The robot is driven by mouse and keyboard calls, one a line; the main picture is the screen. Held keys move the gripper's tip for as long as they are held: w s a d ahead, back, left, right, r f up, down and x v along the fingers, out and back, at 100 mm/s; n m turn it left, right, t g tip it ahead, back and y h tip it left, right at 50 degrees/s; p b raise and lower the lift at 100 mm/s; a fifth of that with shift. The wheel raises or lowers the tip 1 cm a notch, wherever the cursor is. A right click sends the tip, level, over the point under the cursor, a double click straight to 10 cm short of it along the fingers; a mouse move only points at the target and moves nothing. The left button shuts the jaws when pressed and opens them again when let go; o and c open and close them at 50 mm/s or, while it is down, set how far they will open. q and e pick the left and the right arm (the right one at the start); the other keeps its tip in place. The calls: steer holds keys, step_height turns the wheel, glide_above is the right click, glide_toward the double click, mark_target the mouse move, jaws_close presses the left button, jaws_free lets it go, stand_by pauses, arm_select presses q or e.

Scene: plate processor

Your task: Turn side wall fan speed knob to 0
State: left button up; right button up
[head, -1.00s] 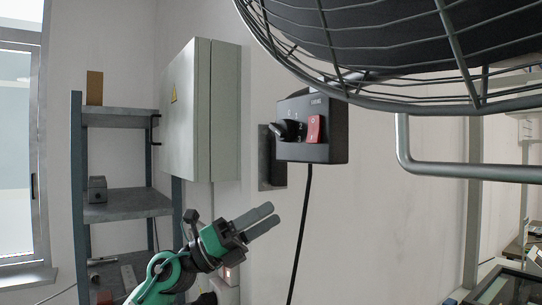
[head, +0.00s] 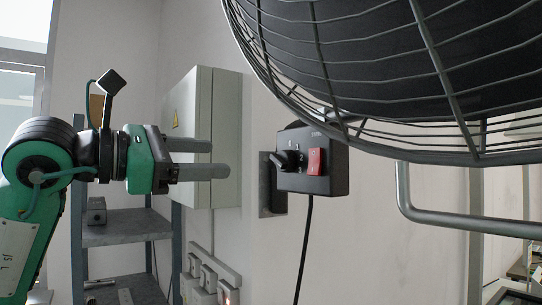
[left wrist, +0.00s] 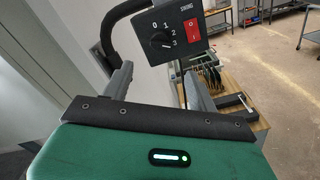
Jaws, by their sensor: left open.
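The fan speed knob (head: 288,159) is a black knob on the left part of a dark control box (head: 330,179), below the fan cage. In the left wrist view the knob (left wrist: 159,41) has the marks 0, 1, 2 and 3 around its right side; which mark it points at is hard to tell. A red switch (head: 314,161) sits right of the knob. My left gripper (head: 220,159) is open and empty, left of the knob and apart from it, fingers pointing right. In the left wrist view, the box shows beyond the fingers (left wrist: 157,76). My right gripper is not in view.
The large wire fan cage (head: 380,90) hangs over the box at upper right. A grey wall cabinet (head: 222,105) stands behind my left fingers. A black cable (head: 304,240) drops from the box. A metal bar (head: 440,217) runs at right, and shelves (head: 125,228) stand at left.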

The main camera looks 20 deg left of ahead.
mark_target(276, 160)
arm_select(q)
steer(key=p+x, duration=0.5)
steer(key=x, duration=0.6)
steer(key=shift+w+d+r, duration=0.1)
steer(key=shift+d, duration=0.1)
steer(key=shift+w+d, duration=0.35)
steer(key=shift+w, duration=0.1)
